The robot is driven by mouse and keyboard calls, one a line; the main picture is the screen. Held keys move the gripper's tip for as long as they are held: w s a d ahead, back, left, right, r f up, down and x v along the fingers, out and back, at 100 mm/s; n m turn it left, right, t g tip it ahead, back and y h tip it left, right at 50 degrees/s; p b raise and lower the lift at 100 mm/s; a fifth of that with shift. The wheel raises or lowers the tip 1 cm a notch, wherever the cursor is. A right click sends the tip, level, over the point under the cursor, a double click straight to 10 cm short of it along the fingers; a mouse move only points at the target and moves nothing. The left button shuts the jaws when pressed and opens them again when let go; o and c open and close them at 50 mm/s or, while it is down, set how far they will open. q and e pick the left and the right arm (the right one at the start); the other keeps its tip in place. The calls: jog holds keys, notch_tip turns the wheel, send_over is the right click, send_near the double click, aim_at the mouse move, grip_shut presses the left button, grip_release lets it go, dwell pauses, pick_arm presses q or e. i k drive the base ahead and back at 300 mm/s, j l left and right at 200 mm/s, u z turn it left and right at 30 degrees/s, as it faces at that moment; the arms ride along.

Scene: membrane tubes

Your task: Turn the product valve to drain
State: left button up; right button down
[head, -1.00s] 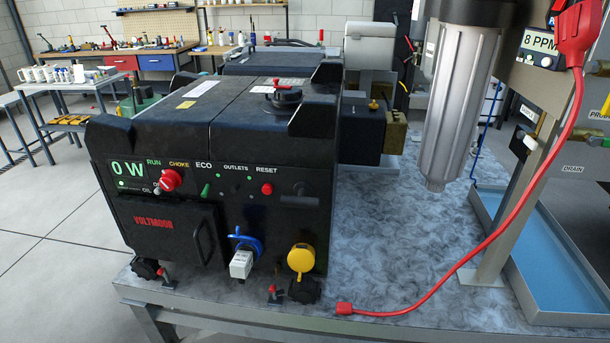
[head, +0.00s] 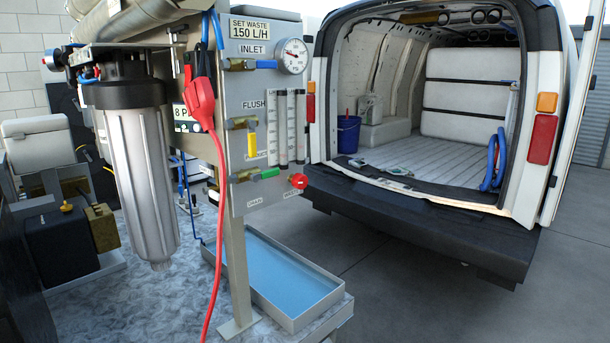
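The grey valve panel (head: 262,60) stands right of the filter housing. Its lowest lever valve has a brass body and a green handle (head: 268,173) that points right, roughly level. A small label above it looks like PRODUCT, partly covered and hard to read; a label that looks like DRAIN (head: 254,202) is below it. Above are a yellow-handled flush valve (head: 252,144), its handle pointing down, and a blue-handled inlet valve (head: 265,64), its handle level. A red round knob (head: 298,181) is right of the green handle. Neither of my grippers shows.
A silver filter housing (head: 143,178) hangs left of the panel. A red plug and cable (head: 203,100) hang along the panel's left edge. A blue-floored tray (head: 312,308) lies below. A gauge (head: 293,56) and flow tubes are on the panel. An open van (head: 430,222) stands behind right.

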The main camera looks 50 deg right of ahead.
aim_at(254, 178)
jog(key=z, duration=1.35)
